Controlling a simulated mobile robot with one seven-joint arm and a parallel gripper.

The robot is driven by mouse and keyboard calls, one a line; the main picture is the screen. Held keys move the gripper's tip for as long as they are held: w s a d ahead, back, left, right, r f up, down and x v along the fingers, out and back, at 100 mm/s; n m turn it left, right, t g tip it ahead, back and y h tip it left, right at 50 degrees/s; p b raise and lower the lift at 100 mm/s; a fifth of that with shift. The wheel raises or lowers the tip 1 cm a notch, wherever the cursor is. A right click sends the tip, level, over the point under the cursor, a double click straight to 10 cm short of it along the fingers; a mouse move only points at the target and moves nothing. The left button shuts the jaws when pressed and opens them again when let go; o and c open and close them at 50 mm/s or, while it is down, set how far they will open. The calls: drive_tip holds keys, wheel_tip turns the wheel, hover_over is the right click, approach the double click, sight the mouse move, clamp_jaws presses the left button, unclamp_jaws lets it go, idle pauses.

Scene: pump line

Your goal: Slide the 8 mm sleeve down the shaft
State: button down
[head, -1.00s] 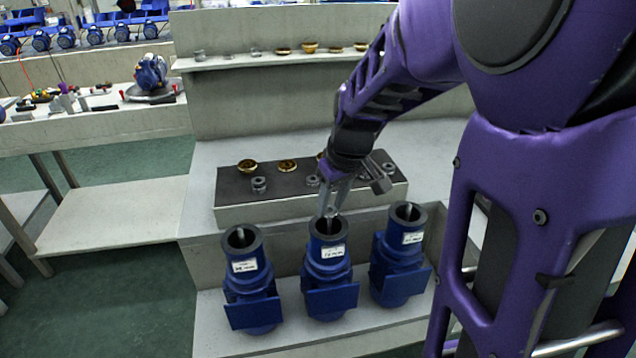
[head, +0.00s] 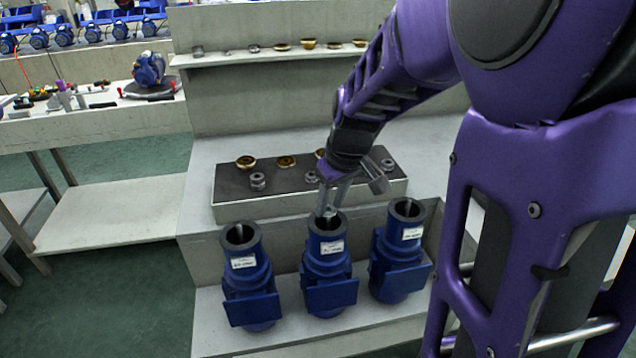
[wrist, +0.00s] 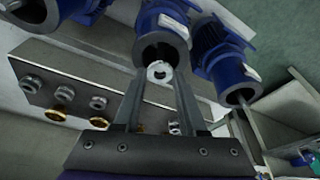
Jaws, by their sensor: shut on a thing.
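Three blue pump housings stand in a row in the head view: the left one (head: 247,285), the middle one (head: 328,270) and the right one (head: 398,265). Each has an open round top. My gripper (head: 327,212) points down at the mouth of the middle housing. In the wrist view my gripper (wrist: 159,74) is shut on a small silver ring, the sleeve (wrist: 159,71), at the mouth of the middle housing (wrist: 163,22). The shaft under the sleeve is hidden, so I cannot tell how far the sleeve is on it.
A raised block (head: 228,185) behind the housings bears several grey collars and brass rings. A shelf (head: 225,61) with small parts runs along the back. The left and right housings stand close beside my gripper. A side bench (head: 60,130) holds tools.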

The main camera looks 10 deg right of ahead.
drive_tip(key=shift+f, duration=0.35)
idle(0.3)
drive_tip(key=shift+c, duration=1.9)
unclamp_jaws()
